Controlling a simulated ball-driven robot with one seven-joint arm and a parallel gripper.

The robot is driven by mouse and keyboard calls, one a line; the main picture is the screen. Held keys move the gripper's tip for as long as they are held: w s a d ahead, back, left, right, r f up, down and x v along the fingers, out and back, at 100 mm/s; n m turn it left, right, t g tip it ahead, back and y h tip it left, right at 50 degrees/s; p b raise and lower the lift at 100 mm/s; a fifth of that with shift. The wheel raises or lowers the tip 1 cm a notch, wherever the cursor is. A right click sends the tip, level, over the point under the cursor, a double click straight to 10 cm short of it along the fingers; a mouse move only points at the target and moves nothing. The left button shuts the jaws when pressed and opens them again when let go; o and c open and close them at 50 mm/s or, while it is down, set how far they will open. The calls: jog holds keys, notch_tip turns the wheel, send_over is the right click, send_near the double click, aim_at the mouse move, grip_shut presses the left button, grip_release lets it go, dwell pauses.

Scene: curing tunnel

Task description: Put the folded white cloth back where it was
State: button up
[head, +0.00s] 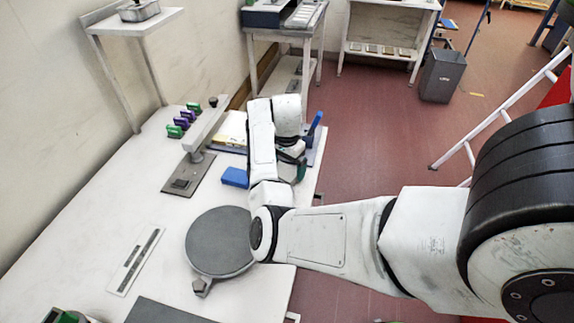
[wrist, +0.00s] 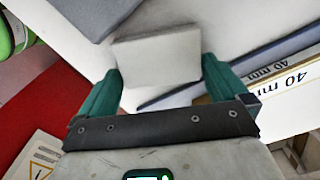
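The folded white cloth (wrist: 157,56) shows in the wrist view as a pale, flat-sided block between the two green fingers of my gripper (wrist: 160,75). The fingers press against its left and right sides, so my gripper is shut on it. A white surface lies behind the cloth; I cannot tell the gap between them. In the head view my gripper (head: 294,162) is over the right edge of the white bench (head: 90,220), beyond the round grey plate. My arm largely hides the cloth there.
A blue block (head: 235,177) sits left of my gripper, and a blue upright item (head: 314,129) stands just right of it. A post stand (head: 182,178), a round grey plate (head: 220,242) and green and purple clamps (head: 181,122) are on the bench. A "40 mm" strip (wrist: 285,82) lies right.

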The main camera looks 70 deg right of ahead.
aim_at(287, 168)
notch_tip(287, 168, up, 12)
jog(key=shift+r, duration=0.2)
dwell(0.4)
